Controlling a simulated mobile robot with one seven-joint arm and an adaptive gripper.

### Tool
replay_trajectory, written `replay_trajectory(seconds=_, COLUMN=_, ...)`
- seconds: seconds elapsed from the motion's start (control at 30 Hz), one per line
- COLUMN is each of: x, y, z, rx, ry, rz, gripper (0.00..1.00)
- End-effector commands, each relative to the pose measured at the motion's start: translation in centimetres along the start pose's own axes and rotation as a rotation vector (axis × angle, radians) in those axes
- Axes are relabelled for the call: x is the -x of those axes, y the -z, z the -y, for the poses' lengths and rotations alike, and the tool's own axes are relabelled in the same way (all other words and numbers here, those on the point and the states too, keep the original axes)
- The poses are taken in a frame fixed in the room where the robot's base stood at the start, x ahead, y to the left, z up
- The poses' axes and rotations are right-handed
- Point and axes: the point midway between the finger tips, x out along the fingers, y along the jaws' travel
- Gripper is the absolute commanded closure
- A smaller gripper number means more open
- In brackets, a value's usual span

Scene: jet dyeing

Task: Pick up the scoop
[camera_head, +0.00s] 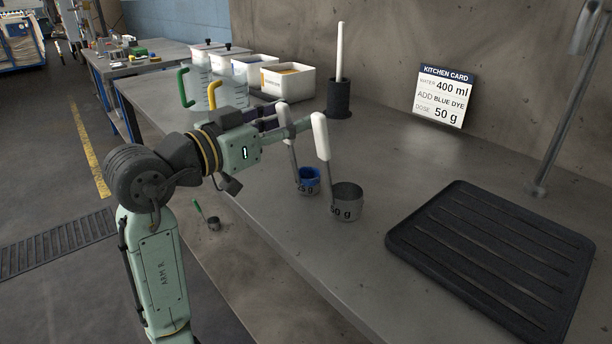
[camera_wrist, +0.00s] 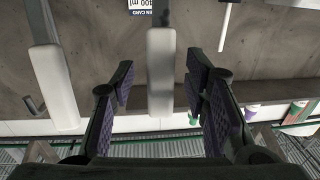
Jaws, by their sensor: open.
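Two metal scoops with upright white handles stand on the grey bench in the head view. The smaller scoop (camera_head: 309,183) has blue inside, and its white handle (camera_head: 283,116) rises beside my fingers. The larger scoop (camera_head: 348,203), with its handle (camera_head: 321,137), stands to its right; its label ends in "0 g". My gripper (camera_head: 287,122) is open at handle height. In the wrist view, one white handle (camera_wrist: 161,75) shows between the open fingers of my gripper (camera_wrist: 162,72), with a gap on each side. Another white handle (camera_wrist: 55,88) is outside them, on the left. Contact is not visible.
A black ribbed mat (camera_head: 490,262) lies at the right, near a metal post (camera_head: 566,115). A dark holder (camera_head: 339,98) with a white rod, white tubs (camera_head: 288,82) and clear jugs stand behind. A small green-handled scoop (camera_head: 212,222) is lower, left of the bench edge.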

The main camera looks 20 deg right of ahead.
Motion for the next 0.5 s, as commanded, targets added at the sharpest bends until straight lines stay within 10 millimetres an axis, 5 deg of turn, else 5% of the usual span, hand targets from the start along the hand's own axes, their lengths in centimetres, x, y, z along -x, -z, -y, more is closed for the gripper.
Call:
replay_trajectory(seconds=0.27, x=-0.47, y=-0.04, z=0.02, rx=0.0, ry=0.001, rz=-0.001, gripper=0.58)
replay_trajectory(seconds=0.5, x=-0.44, y=-0.02, z=0.02, rx=0.0, ry=0.001, rz=-0.001, gripper=0.74)
